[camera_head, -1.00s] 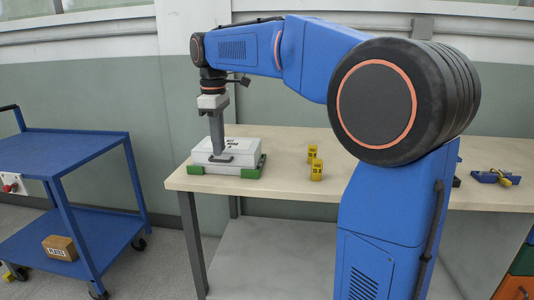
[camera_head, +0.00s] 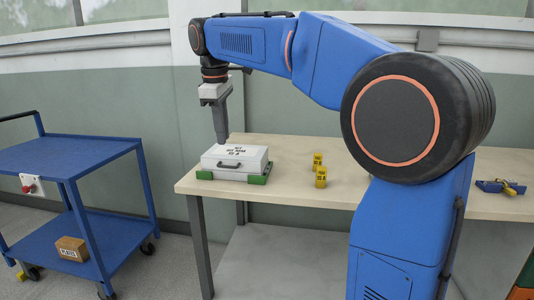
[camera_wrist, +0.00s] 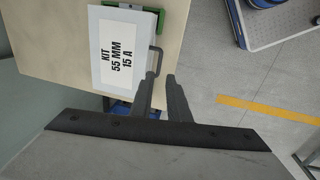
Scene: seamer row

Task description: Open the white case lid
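The white case (camera_head: 256,162) stands on the table with its lid (camera_head: 260,152) down and a printed label on top. A dark handle (camera_head: 229,165) is on its front side. The case also shows in the wrist view (camera_wrist: 98,78), with the handle (camera_wrist: 158,58) at its edge. My gripper (camera_head: 221,141) points down, above the case's left part in the head view. In the wrist view my gripper (camera_wrist: 160,77) shows two fingers apart with nothing between them. The fingertips look close to the handle's end; whether they touch it I cannot tell.
Green corner blocks (camera_head: 259,179) sit around the case's base. Two yellow blocks (camera_head: 320,177) stand to its right on the table (camera_head: 300,196). A blue cart (camera_head: 70,157) with a brown box (camera_head: 70,248) stands at the left. Bare tabletop lies between case and yellow blocks.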

